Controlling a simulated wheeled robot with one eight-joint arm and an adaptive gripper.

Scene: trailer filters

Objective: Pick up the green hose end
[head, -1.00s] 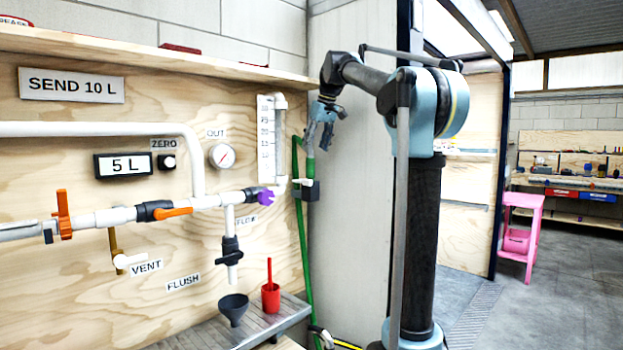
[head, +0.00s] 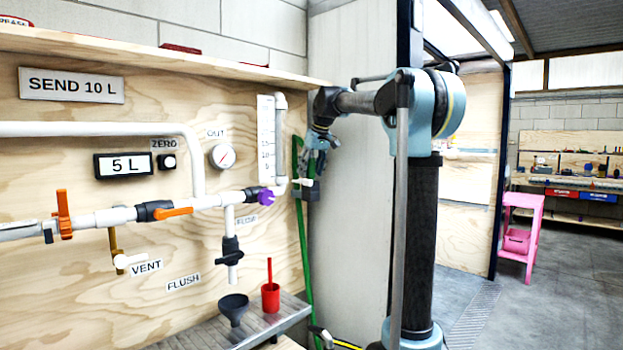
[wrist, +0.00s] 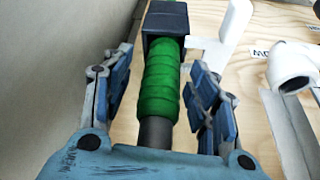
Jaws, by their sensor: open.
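The green hose end (wrist: 160,85) stands between the two blue-padded fingers of my gripper (wrist: 161,82) in the wrist view. It has a dark grey tip (wrist: 155,132) toward my palm. Its other side runs into a black square holder (wrist: 166,18). My gripper is open, with a gap visible on each side of the hose. In the head view my gripper (head: 317,165) is at the holder by the panel's right edge and hides the hose end. The green hose (head: 303,250) hangs below it.
The plywood panel (head: 60,160) with white pipes (head: 100,129) is on the left. A white handle (wrist: 233,25) is close beside the holder in the wrist view. A white elbow pipe (wrist: 292,68) is farther right. A metal shelf (head: 285,315) holds a black funnel (head: 234,308) and red cup (head: 270,298).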

